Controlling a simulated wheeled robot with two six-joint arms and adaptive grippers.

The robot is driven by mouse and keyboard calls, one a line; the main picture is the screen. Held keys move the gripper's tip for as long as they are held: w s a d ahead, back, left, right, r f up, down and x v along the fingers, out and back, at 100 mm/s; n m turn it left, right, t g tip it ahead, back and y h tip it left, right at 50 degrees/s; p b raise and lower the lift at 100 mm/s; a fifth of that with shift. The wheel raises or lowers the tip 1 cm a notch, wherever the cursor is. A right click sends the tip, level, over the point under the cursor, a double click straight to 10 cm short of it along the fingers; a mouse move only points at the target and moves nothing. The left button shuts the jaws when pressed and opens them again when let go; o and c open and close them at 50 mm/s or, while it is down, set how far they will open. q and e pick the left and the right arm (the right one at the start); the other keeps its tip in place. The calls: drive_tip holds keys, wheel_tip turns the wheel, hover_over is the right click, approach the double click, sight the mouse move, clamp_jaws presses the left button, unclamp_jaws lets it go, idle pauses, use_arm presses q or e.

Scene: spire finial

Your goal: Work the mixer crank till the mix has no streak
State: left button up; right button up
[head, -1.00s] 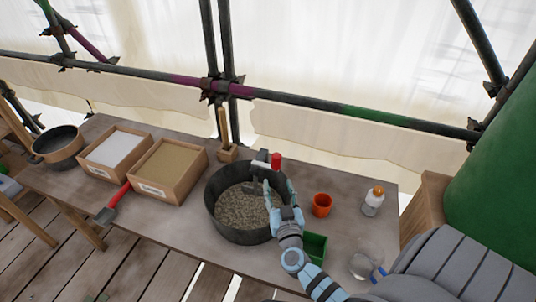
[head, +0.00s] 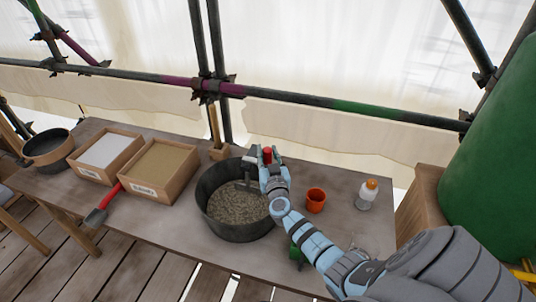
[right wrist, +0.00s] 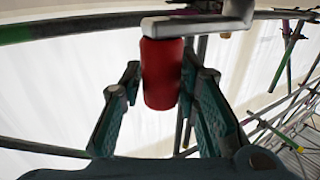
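The dark round mixer tub (head: 238,229) stands on the table, holding a speckled grey-brown mix (head: 237,203). Any streaks are too fine to tell. The crank's red knob (head: 267,155) is above the tub's far right rim; it also shows in the right wrist view (right wrist: 162,75), below its grey crank arm (right wrist: 195,25). My right gripper (head: 267,164) is at the knob. In the right wrist view the fingers (right wrist: 162,82) stand on both sides of the knob, with slim gaps showing, so they look open around it. My left gripper is not in view.
An orange cup (head: 315,200) and a white bottle with an orange cap (head: 367,194) stand right of the tub. Wooden trays of white powder (head: 105,152) and sand (head: 158,170), a red-handled trowel (head: 100,214) and a dark pan (head: 48,150) lie left. Scaffold poles run behind.

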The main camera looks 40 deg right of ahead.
drive_tip(key=shift+w, duration=0.1)
clamp_jaws()
drive_tip(key=shift+f, duration=0.1)
idle(0.4)
